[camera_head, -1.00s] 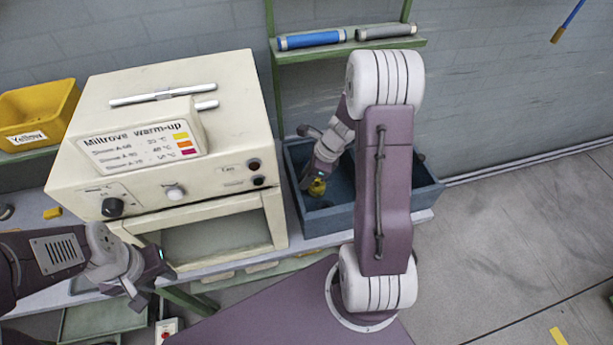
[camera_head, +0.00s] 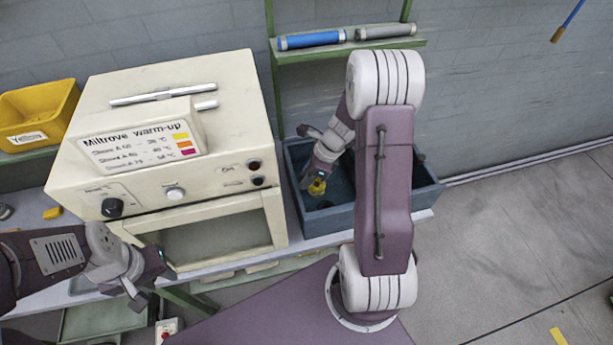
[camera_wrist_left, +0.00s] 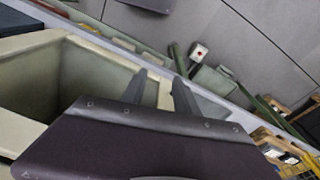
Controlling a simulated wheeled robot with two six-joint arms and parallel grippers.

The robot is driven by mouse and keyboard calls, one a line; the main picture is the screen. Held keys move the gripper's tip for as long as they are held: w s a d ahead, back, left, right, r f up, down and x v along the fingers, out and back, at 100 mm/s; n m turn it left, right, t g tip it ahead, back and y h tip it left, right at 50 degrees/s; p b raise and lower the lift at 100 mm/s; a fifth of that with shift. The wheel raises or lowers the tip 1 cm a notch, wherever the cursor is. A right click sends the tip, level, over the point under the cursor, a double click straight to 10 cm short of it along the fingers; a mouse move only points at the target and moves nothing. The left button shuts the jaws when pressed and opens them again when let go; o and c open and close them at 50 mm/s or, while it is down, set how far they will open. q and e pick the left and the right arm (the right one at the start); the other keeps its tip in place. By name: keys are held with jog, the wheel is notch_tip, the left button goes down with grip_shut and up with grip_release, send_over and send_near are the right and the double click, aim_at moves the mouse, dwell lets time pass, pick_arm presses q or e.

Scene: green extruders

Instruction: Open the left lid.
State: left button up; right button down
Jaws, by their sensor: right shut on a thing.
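A cream warm-up box (camera_head: 230,130) stands on the bench. Two silver bar handles lie on its top, one long bar (camera_head: 163,93) and one partly hidden behind the sign (camera_head: 207,105). I cannot tell the seam of a left lid from these frames. My left gripper (camera_head: 152,286) is low at the front left of the box, below its top and apart from the handles. Its fingers (camera_wrist_left: 160,80) are spread and empty in the left wrist view. My right gripper (camera_head: 318,178) is shut on a small yellow thing (camera_head: 317,188) inside the blue bin.
The blue bin (camera_head: 340,218) stands right of the box. A yellow bin (camera_head: 40,110) is at the far left. A sign (camera_head: 140,138) stands on the box's front top edge. A green shelf holds a blue roll (camera_head: 311,40) and a grey roll (camera_head: 386,31). The box has an open front recess (camera_head: 215,238).

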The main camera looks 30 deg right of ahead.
jog(key=p, duration=0.4)
send_over(349, 174)
jog(key=s, duration=0.1)
jog(key=shift+d+r, duration=0.15)
jog(key=shift+d, duration=0.1)
jog(key=shift+s+d, duration=0.2)
jog(key=shift+d, duration=0.45)
jog(key=c, duration=1.3)
grip_release()
jog(key=shift+c, duration=0.2)
jog(key=shift+o, duration=1.2)
jog(key=shift+a, duration=0.15)
jog(key=b+v, duration=0.1)
jog(key=v, duration=0.8)
